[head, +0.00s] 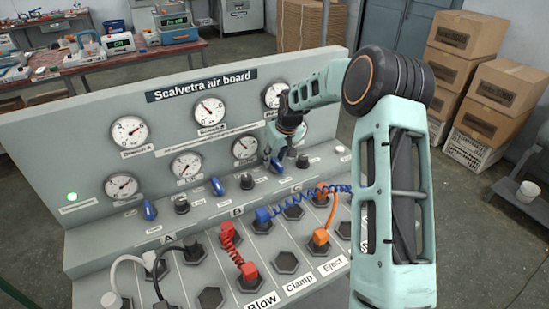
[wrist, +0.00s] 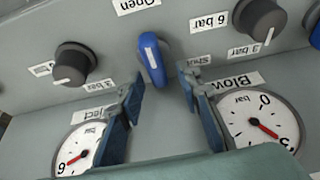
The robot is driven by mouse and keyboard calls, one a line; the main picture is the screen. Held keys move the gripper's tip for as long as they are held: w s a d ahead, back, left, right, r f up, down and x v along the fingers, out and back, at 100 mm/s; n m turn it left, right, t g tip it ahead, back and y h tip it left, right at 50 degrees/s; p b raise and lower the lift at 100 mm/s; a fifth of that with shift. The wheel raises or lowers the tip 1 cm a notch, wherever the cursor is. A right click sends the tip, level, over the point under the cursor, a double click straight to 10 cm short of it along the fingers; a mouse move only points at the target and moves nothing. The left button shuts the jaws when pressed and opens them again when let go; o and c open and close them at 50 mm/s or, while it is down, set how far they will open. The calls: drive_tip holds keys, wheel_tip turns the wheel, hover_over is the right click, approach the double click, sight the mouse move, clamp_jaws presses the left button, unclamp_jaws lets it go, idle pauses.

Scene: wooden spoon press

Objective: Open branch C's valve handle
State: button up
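Branch C's valve handle, blue, sits on the board near the C label and shows in the wrist view (wrist: 152,58). Its long axis lies nearly in line with the "Open" label (wrist: 137,5), slightly tilted; a "Shut" label (wrist: 203,60) sits to one side. My gripper (wrist: 160,78) is open, one finger on each side of the handle's near end, with visible gaps and no clear contact. In the head view my gripper (head: 277,158) is at the board's right part and partly hides this handle.
The grey air board (head: 95,150) carries gauges, dark knobs and other blue handles, for A (head: 150,210) and B (head: 217,187). Coiled red (head: 231,238) and blue (head: 320,192) hoses and an orange hose (head: 332,212) lie below. A dark knob (wrist: 75,65) is close beside the gripper.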

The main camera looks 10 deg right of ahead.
sight(281, 167)
drive_tip(key=v, duration=1.2)
